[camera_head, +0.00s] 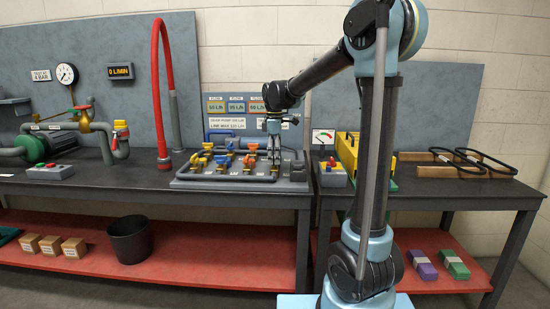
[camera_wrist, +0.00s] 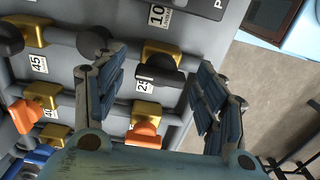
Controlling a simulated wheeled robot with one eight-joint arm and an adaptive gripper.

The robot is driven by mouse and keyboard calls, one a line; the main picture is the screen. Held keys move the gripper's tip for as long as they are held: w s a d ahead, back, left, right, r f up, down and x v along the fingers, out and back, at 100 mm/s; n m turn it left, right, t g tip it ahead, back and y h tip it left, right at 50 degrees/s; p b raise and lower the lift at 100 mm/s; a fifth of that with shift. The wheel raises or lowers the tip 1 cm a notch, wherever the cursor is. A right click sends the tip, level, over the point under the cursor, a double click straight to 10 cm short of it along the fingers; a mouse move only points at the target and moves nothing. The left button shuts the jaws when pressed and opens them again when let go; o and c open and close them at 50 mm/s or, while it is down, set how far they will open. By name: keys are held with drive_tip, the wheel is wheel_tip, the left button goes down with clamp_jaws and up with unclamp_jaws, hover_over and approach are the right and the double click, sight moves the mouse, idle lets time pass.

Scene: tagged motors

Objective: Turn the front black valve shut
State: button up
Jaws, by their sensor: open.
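A grey valve board (camera_head: 185,184) with pipes, brass valve bodies and coloured handles lies on the left bench in the head view. My gripper (camera_head: 274,160) points down over its right part, and its fingers hide some valves there. In the wrist view, my gripper (camera_wrist: 162,62) is open and empty. A black valve handle (camera_wrist: 157,80) on a brass body, beside a tag that seems to read 25, shows between the fingers. An orange handle (camera_wrist: 146,134) also shows there, nearer my palm. I cannot tell which black valve is the front one.
One more black handle (camera_wrist: 8,40) and a left orange handle (camera_wrist: 22,115) show in the wrist view. A red hose (camera_head: 156,90) rises behind the board's left side. Bare bench top (camera_head: 110,181) lies to the left.

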drive_tip(key=c, duration=1.1)
drive_tip(key=shift+o, duration=0.2)
drive_tip(key=shift+m, duration=0.3)
drive_tip(key=m, duration=0.3)
drive_tip(key=shift+m, duration=0.4)
drive_tip(key=m, duration=0.4)
drive_tip(key=shift+w+m, duration=0.1)
drive_tip(key=shift+m, duration=0.2)
drive_tip(key=m, duration=0.4)
drive_tip(key=shift+m, duration=2.4)
